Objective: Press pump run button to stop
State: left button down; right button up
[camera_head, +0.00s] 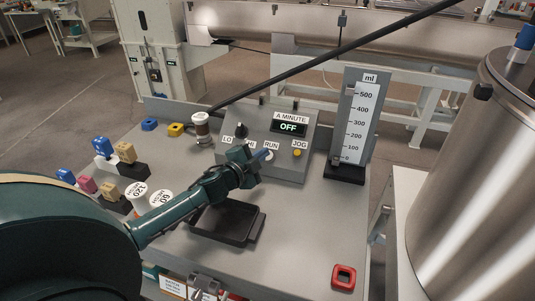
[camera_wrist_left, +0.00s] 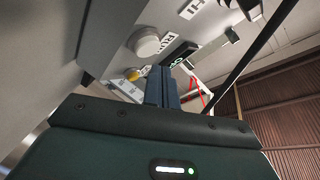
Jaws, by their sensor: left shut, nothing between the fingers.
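The grey pump control box (camera_head: 298,165) stands on the bench, with a display (camera_head: 288,128) reading OFF. The RUN label (camera_head: 271,146) sits above its button, which my gripper partly covers in the head view. In the left wrist view the round white run button (camera_wrist_left: 147,42) shows clearly beside its RUN label (camera_wrist_left: 171,42). My left gripper (camera_head: 264,154) is shut and empty, its blue fingertips just in front of the run button. In the left wrist view the fingers (camera_wrist_left: 162,82) appear beside the button; I cannot tell if they touch it. My right gripper is out of view.
A yellow jog button (camera_head: 297,153) and black knob (camera_head: 240,130) are on the same panel. A measuring scale (camera_head: 360,115) stands right of the box. A black tray (camera_head: 228,222) lies below my arm. A steel tank (camera_head: 470,180) stands at right.

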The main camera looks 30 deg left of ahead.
pick_arm(q)
jog(key=s+r+p, duration=0.2)
jog(key=r+p, duration=0.1)
jog(key=shift+s+d+r, duration=0.3)
jog(key=shift+s+d, duration=0.05)
dwell(0.6)
